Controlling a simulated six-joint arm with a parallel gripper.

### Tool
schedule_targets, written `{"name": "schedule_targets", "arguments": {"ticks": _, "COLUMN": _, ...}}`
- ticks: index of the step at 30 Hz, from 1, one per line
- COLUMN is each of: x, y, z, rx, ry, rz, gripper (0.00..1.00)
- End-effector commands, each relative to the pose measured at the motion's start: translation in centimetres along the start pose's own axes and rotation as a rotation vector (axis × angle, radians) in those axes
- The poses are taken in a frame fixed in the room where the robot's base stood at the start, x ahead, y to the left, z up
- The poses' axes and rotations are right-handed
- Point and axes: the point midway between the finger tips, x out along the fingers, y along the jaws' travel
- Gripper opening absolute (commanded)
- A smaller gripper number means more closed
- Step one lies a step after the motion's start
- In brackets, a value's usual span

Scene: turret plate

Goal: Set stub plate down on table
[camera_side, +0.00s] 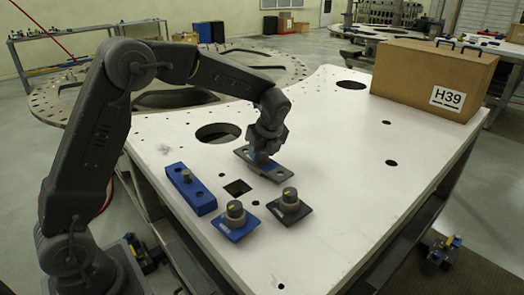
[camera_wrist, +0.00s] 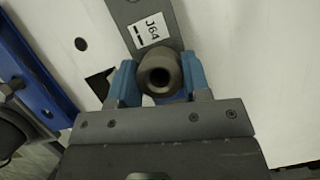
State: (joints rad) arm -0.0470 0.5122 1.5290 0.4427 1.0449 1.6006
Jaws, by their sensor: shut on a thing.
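The stub plate (camera_side: 273,173) is a grey flat plate with a round stub standing on it. It is low over the white table (camera_side: 330,215), at or just above its surface; I cannot tell if it touches. My gripper (camera_side: 263,155) is over the plate. In the wrist view my gripper's blue fingers (camera_wrist: 158,85) are shut on the round stub (camera_wrist: 158,73). The plate (camera_wrist: 145,12) reaches past the stub and carries a white label reading J64. The rest of the plate is hidden under the gripper.
A blue block (camera_side: 191,188) with a peg lies left of the plate. A blue-based knob (camera_side: 235,219) and a dark-based knob (camera_side: 290,206) stand in front. The table has a square hole (camera_side: 237,187) and a large round hole (camera_side: 218,133). A cardboard box (camera_side: 425,80) stands back right.

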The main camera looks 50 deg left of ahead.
Motion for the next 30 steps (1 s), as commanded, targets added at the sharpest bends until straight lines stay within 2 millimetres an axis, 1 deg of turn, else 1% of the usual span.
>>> {"name": "schedule_targets", "arguments": {"ticks": 3, "x": 0.2, "y": -0.1, "z": -0.1, "rx": -0.001, "ry": -0.001, "rz": -0.003, "gripper": 0.02}}
{"name": "schedule_targets", "arguments": {"ticks": 4, "x": 0.3, "y": 0.0, "z": -0.1, "rx": 0.0, "ry": 0.0, "rz": 0.0, "gripper": 0.45}}
{"name": "schedule_targets", "arguments": {"ticks": 12, "x": 0.3, "y": 0.0, "z": -0.1, "rx": 0.0, "ry": 0.0, "rz": 0.0, "gripper": 0.69}}
{"name": "schedule_targets", "arguments": {"ticks": 19, "x": 0.2, "y": 0.0, "z": -0.1, "rx": 0.0, "ry": 0.0, "rz": 0.0, "gripper": 0.69}}
{"name": "schedule_targets", "arguments": {"ticks": 22, "x": -0.4, "y": 0.0, "z": 0.0, "rx": 0.0, "ry": 0.0, "rz": -0.001, "gripper": 0.69}}
{"name": "schedule_targets", "arguments": {"ticks": 26, "x": -2.4, "y": -0.1, "z": 0.0, "rx": 0.0, "ry": -0.002, "rz": -0.005, "gripper": 0.69}}
{"name": "schedule_targets", "arguments": {"ticks": 30, "x": -5.4, "y": -0.1, "z": 0.1, "rx": 0.0, "ry": -0.002, "rz": -0.006, "gripper": 0.69}}
